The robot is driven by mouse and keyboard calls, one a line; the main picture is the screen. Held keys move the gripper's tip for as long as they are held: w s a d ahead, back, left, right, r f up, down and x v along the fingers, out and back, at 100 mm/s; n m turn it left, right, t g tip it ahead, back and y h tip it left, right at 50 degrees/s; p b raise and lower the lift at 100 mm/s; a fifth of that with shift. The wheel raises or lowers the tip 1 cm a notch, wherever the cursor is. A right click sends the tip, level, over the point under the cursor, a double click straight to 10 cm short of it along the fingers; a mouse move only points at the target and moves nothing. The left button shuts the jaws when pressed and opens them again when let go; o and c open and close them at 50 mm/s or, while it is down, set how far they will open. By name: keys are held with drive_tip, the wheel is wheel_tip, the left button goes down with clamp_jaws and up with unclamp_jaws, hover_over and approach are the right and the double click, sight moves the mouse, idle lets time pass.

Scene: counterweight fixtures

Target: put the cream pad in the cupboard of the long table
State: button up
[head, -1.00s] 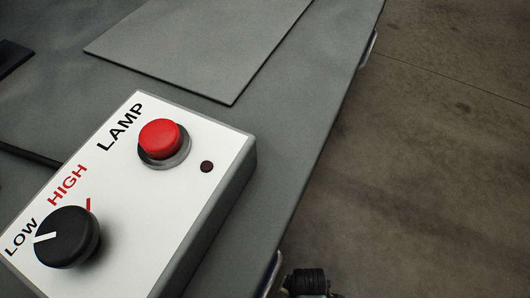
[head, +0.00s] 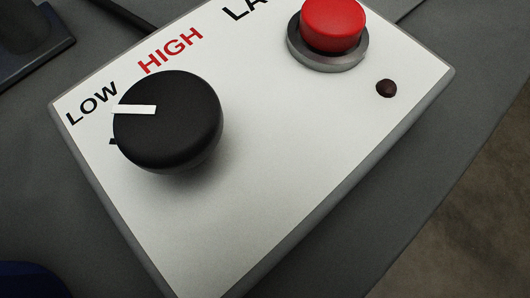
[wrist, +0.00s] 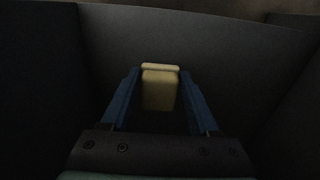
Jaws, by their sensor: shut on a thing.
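The cream pad (wrist: 160,92) is a small pale yellow block in the wrist view. My gripper (wrist: 160,74) is shut on it, with one blue finger against each side. The pad is upright in the picture, in a dim space between dark panels. I cannot tell for sure whether this space is the cupboard. The pad and gripper do not show in the head view. Part of the long table's grey top (head: 400,185) may show there, around a control box.
The control box (head: 250,165) has a black knob (head: 168,122) pointing near LOW, a red button (head: 333,25) and a dark indicator (head: 386,88). A dark panel (wrist: 215,35) crosses ahead in the wrist view, with dark sides left and right. Brown floor (head: 490,215) shows lower right.

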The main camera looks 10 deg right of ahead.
drive_tip(key=w+a, duration=0.1)
drive_tip(key=w+a+b, duration=0.1)
drive_tip(key=w, duration=0.1)
drive_tip(key=shift+w+a+f, duration=0.2)
drive_tip(key=shift+s+f+b, duration=0.1)
drive_tip(key=shift+f+b, duration=0.6)
drive_tip(key=shift+b, duration=0.05)
wheel_tip(320, 180, down, 5)
drive_tip(key=b, duration=0.4)
drive_tip(key=shift+f, duration=0.15)
drive_tip(key=shift+a+f+b, duration=0.1)
drive_tip(key=shift+b, duration=0.2)
drive_tip(key=shift+w, duration=0.2)
drive_tip(key=shift+r, duration=0.2)
drive_tip(key=shift+f, duration=0.1)
drive_tip(key=o, duration=1.4)
drive_tip(key=shift+c, duration=0.2)
